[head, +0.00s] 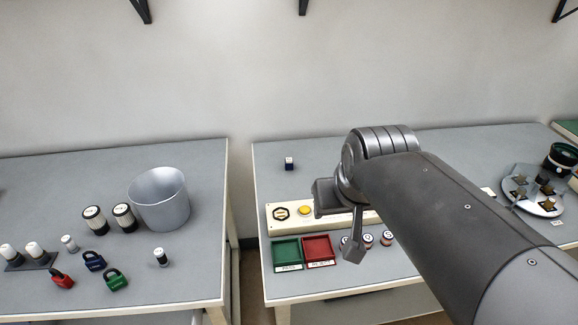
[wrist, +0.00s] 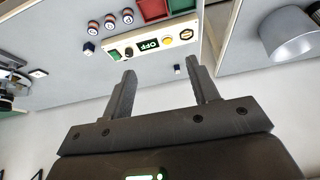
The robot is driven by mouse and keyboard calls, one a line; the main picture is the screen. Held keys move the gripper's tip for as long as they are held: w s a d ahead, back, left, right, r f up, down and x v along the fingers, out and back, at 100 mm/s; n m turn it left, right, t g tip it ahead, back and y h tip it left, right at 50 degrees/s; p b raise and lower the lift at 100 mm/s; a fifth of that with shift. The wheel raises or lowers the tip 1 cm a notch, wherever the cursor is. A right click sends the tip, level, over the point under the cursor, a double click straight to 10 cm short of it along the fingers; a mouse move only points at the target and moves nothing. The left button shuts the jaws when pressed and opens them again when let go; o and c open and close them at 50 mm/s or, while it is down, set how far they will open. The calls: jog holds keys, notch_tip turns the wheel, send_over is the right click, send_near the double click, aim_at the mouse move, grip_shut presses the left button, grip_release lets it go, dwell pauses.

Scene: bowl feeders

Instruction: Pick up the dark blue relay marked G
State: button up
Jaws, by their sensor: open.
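A small dark blue block with a white top (head: 289,163), which looks like a relay, stands alone at the back left of the right-hand table in the head view. In the wrist view what appears to be the same block (wrist: 177,70) shows between the fingers, apart from both and farther off. A second dark block with a white top (wrist: 88,48) stands beyond the panel's end in the wrist view. No letter is readable on either, so I cannot tell which is marked G. My gripper (wrist: 160,66) is open and empty; the head view shows it over the panel, partly hidden by my arm.
A panel with a yellow button (head: 306,209), a green tray (head: 287,255), a red tray (head: 319,250) and several round pieces sit near the front. A round plate (head: 532,190) is at right. A metal bucket (head: 160,199) and padlocks are on the left table, across a gap.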

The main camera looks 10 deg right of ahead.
jog(key=w+r, duration=0.2)
jog(key=w, duration=1.3)
jog(key=g, duration=0.1)
send_over(289, 160)
jog(key=s, duration=1.1)
notch_tip(289, 160, down, 14)
jog(key=shift+m, duration=0.4)
jog(key=w+x, duration=0.1)
jog(key=x, duration=0.9)
jog(key=w+r+x, duration=0.1)
jog(key=x, duration=0.5)
jog(key=shift+w+a, duration=0.2)
jog(key=shift+w, duration=0.05)
jog(key=shift+w+d+x, duration=0.15)
jog(key=shift+x, duration=1.3)
jog(key=shift+w+d+x, duration=0.1)
jog(key=shift+x, duration=1.3)
jog(key=shift+r, duration=0.1)
jog(key=shift+c, duration=0.2)
jog(key=c, duration=1)
